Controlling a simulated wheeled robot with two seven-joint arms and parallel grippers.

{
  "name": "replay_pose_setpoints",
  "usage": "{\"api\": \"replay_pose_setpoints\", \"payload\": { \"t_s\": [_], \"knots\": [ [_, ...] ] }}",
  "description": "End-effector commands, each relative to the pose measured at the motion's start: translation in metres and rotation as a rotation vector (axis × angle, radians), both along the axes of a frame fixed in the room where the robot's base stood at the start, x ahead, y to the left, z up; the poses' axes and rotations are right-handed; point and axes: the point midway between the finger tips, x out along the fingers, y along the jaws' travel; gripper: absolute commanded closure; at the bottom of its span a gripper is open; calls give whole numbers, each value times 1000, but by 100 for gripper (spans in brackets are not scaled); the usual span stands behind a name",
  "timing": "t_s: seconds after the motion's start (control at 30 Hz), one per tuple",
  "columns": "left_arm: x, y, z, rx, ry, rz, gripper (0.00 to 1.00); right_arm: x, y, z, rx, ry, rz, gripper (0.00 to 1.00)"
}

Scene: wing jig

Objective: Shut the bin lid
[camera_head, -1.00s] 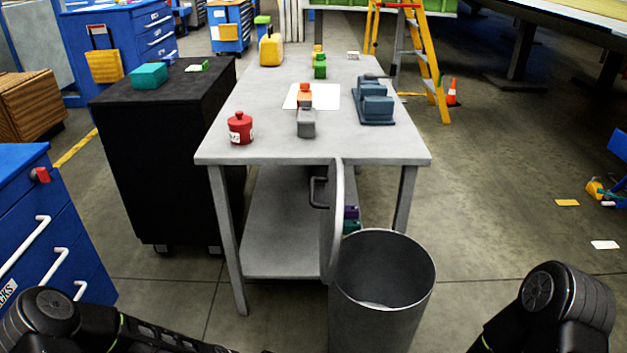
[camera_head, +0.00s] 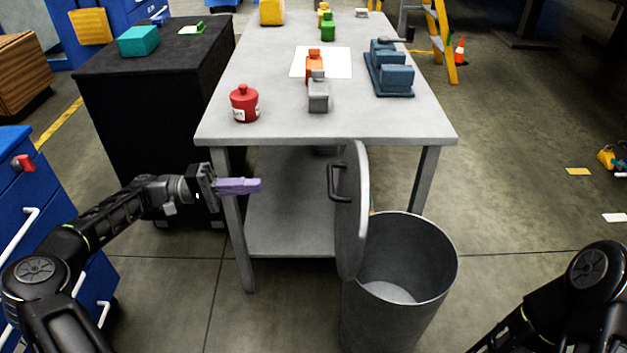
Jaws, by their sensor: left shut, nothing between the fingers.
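The grey round bin (camera_head: 395,318) stands on the floor in front of the table, with its mouth open. Its round lid (camera_head: 351,215) stands upright on the bin's left side, seen nearly edge-on. A dark handle (camera_head: 338,182) sticks out of the lid's left face. My left gripper (camera_head: 258,185) has purple fingers, which are shut and empty. It is left of the lid, at about the handle's height in the picture and apart from it. My right arm shows at the lower right, but its gripper is out of view.
The grey table (camera_head: 270,115) stands behind the bin, with a red pot (camera_head: 244,104), a grey block (camera_head: 319,95) and a blue fixture (camera_head: 389,72) on it. A black cabinet (camera_head: 130,130) and blue drawers (camera_head: 35,215) stand left.

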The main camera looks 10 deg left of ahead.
Motion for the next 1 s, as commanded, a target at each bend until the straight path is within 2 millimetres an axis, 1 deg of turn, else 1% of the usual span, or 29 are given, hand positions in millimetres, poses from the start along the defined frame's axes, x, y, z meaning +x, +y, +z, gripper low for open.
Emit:
{"api": "replay_pose_setpoints", "payload": {
  "t_s": [0.27,0.47,0.67,0.8,0.9,1.0],
  "knots": [
    [1,-10,0,1,4,-8,100,0,0,0,0,0,0,64],
    [5,-26,2,5,4,-6,100,0,0,1,0,0,0,64],
    [14,-61,5,1,2,-5,100,0,0,-1,0,0,0,64],
    [21,-90,8,-2,2,-3,100,0,0,-1,0,0,0,64],
    [25,-108,9,-1,1,-4,100,0,0,-1,0,0,0,64],
    [29,-122,10,0,2,-3,100,0,0,-2,0,0,0,64]
  ]
}}
